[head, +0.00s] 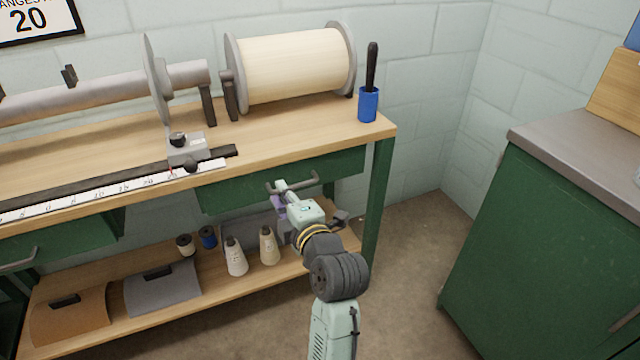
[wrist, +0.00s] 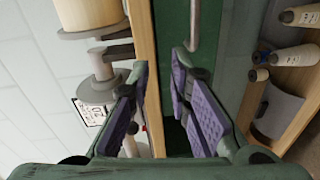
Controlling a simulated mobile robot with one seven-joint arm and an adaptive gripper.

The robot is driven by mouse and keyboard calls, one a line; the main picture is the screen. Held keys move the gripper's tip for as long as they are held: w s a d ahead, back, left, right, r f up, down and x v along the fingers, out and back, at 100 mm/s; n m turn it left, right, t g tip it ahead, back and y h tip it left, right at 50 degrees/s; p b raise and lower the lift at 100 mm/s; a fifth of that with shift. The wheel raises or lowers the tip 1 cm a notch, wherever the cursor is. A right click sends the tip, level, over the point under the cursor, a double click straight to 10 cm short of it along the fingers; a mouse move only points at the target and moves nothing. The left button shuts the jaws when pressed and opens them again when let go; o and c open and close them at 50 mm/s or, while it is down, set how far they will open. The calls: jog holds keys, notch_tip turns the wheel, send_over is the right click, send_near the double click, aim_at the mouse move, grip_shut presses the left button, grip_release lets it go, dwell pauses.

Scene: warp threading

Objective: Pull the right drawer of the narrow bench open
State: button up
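The narrow bench (head: 350,135) has a wooden top and green drawers under its front edge. The right drawer's green front (head: 225,195) appears shut or nearly so. Its grey bar handle (head: 312,181) runs along the front and also shows in the wrist view (wrist: 195,22). My gripper (head: 280,189) is at the handle's left part in the head view. In the wrist view my gripper (wrist: 160,66) is open, its purple-padded fingers spread apart. The handle's near end lies by the right fingertip; I cannot tell whether they touch.
A left drawer handle (head: 18,262) sticks out at far left. A blue cup (head: 368,104) stands at the bench's right end. A green cabinet (head: 560,240) stands right, with clear floor between.

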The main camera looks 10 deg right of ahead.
jog(key=h, duration=0.1)
send_near(292, 188)
jog(key=shift+n+g, duration=0.3)
jog(key=p+x, duration=0.1)
jog(key=x, duration=0.4)
jog(key=p+x, duration=0.1)
jog(key=x, duration=0.4)
jog(key=shift+w+r, duration=0.15)
jog(key=shift+w, duration=0.15)
jog(key=shift+c, duration=0.2)
grip_shut()
